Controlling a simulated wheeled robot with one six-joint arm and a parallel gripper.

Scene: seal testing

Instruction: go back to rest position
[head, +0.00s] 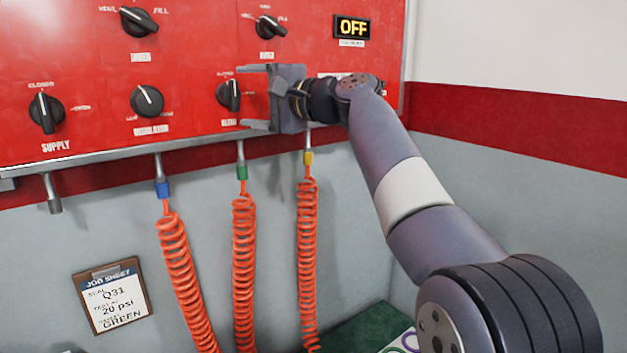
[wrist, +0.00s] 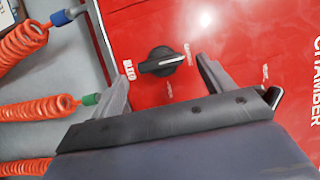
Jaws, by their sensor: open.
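My gripper (head: 257,98) is open at the lower right of the red panel (head: 190,75), level with the black bleed knob (head: 229,95). In the wrist view the bleed knob (wrist: 161,61) stands ahead of and between the two spread fingers (wrist: 163,82), with a visible gap on each side. Nothing is held. The white mark on the knob points toward the right finger in the wrist view. My arm reaches in from the lower right and hides part of the panel.
Other knobs sit on the panel, including supply (head: 46,113). A display (head: 352,27) reads OFF. Orange coiled hoses with blue (head: 163,189), green (head: 241,172) and yellow (head: 308,157) collars hang below. A job sheet (head: 112,296) is on the grey wall. The right wall side is bare.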

